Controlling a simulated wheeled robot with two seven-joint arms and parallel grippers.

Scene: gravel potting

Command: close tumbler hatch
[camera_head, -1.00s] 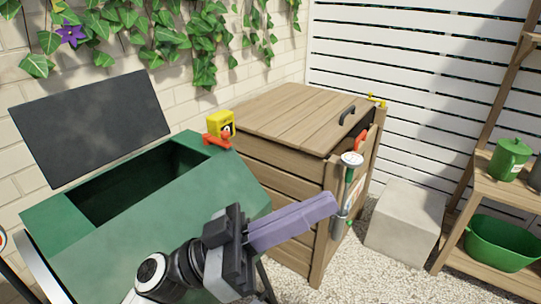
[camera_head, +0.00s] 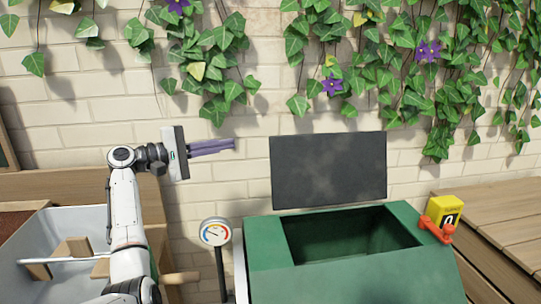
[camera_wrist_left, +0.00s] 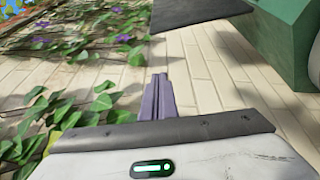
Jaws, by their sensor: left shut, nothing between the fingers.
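The green tumbler (camera_head: 350,278) stands at the lower right of the head view with its rectangular opening uncovered. Its dark grey hatch (camera_head: 328,168) stands raised behind the opening, in front of the brick wall. The hatch (camera_wrist_left: 200,12) and part of the green tumbler (camera_wrist_left: 283,40) also show at the top of the left wrist view. My left gripper (camera_head: 233,145) is shut and empty, to the left of the hatch and apart from it, pointing right. Its purple fingers (camera_wrist_left: 158,80) lie together in the left wrist view. My right gripper is not in view.
Ivy (camera_head: 365,60) hangs on the brick wall above. A dial gauge (camera_head: 215,232) stands left of the tumbler. A yellow counter with an orange latch (camera_head: 446,212) sits at its right edge. A white tub (camera_head: 62,235) is at the left, a wooden bin (camera_head: 500,215) at the right.

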